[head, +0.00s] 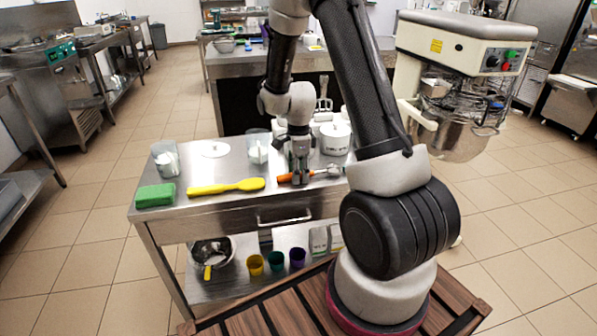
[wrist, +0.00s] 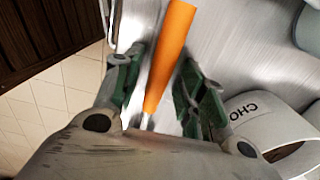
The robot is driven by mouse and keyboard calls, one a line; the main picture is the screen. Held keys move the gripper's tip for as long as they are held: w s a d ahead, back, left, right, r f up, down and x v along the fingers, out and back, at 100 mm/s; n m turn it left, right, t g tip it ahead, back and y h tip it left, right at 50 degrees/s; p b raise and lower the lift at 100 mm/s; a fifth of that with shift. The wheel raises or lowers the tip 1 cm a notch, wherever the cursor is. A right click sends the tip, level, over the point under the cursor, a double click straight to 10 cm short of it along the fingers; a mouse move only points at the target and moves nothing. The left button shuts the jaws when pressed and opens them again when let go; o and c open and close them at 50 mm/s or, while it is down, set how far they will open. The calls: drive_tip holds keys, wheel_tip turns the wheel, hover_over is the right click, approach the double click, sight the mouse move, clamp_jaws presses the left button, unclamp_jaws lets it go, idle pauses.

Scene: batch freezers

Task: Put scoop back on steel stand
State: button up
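The scoop has an orange handle (head: 291,178) and a metal end (head: 328,171). It lies on the steel table (head: 225,205), with the metal end to the right. My gripper (head: 300,174) is down over the handle. In the wrist view, the orange handle (wrist: 168,60) runs between the two green-padded fingers (wrist: 162,85), with narrow gaps showing on both sides. The fingers look open around it. I cannot clearly pick out the steel stand; upright metal utensils (head: 323,92) show behind my gripper, partly hidden by the arm.
A white tub (head: 335,138) stands close behind the gripper; its lettering (wrist: 262,106) shows in the wrist view. A yellow spatula (head: 225,187), green sponge (head: 155,195), clear containers (head: 165,157) and a white disc (head: 214,149) are to the left. A mixer (head: 465,55) stands right.

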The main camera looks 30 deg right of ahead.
wheel_tip(320, 180, up, 12)
drive_tip(key=s+a+r+n+t, duration=0.2)
drive_tip(key=s+r+n, duration=0.75)
drive_tip(key=r, duration=0.35)
drive_tip(key=s+r+n+t, duration=0.2)
drive_tip(key=s+r+n, duration=0.2)
drive_tip(key=s+n, duration=0.7)
drive_tip(key=shift+s+a+n, duration=0.25)
drive_tip(key=shift+s+n, duration=0.1)
drive_tip(key=shift+s, duration=1.65)
